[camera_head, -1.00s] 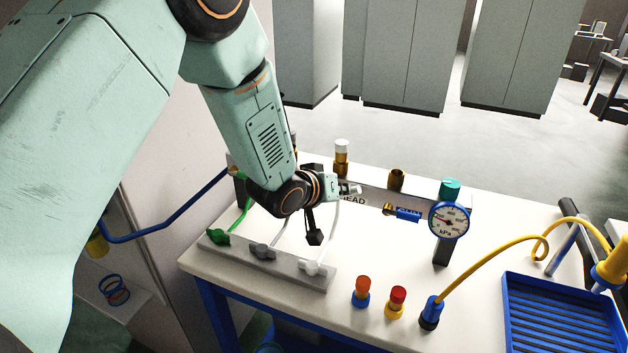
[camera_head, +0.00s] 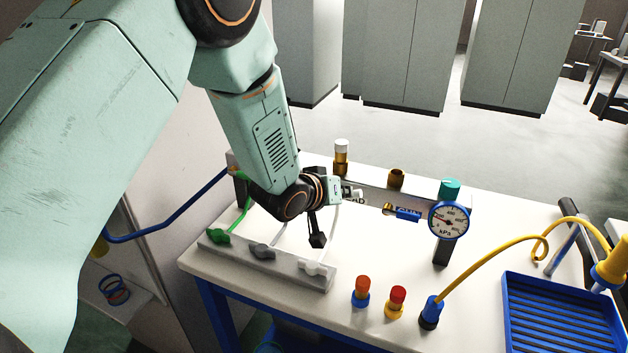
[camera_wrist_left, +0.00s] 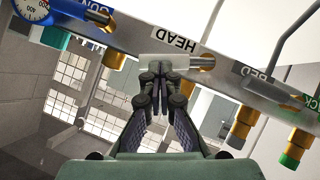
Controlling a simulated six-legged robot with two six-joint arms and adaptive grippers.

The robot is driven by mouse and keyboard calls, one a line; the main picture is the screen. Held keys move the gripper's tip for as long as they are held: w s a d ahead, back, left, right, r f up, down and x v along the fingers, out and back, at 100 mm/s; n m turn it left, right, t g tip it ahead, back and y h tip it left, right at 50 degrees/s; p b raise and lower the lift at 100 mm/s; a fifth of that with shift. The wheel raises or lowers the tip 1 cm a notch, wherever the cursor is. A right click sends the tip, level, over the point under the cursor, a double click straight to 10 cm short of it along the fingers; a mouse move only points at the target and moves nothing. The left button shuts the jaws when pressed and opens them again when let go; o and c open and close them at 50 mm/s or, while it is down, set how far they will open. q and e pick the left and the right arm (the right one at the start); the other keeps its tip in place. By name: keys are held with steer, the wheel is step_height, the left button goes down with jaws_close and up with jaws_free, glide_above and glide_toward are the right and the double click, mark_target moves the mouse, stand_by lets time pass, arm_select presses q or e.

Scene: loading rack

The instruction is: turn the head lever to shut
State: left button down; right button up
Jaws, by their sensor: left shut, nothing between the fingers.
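The head lever (camera_wrist_left: 172,61) has a pale handle and a brass end. It sits on the grey rail beside the HEAD label (camera_wrist_left: 179,43), and in the wrist view its angle differs from the BED and GUN levers. In the head view a pale bit of the lever (camera_head: 355,194) shows just right of my left gripper (camera_head: 341,191). My left gripper (camera_wrist_left: 160,88) is shut with nothing in it. Its fingertips are right at the lever's handle in the wrist view; whether they touch it I cannot tell. My right gripper is out of view.
The blue GUN lever (camera_head: 407,214) and a pressure gauge (camera_head: 449,220) stand to the right on the rail. The grey BED lever (camera_wrist_left: 268,91) is on the other side. A block with hose ends (camera_head: 312,268), two capped fittings (camera_head: 397,300) and a blue tray (camera_head: 560,315) occupy the bench.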

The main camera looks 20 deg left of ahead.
arm_select(q)
steer(key=shift+w+d+f, duration=0.1)
steer(key=shift+d+f, duration=0.3)
stand_by(1.4)
steer(key=shift+r, duration=0.1)
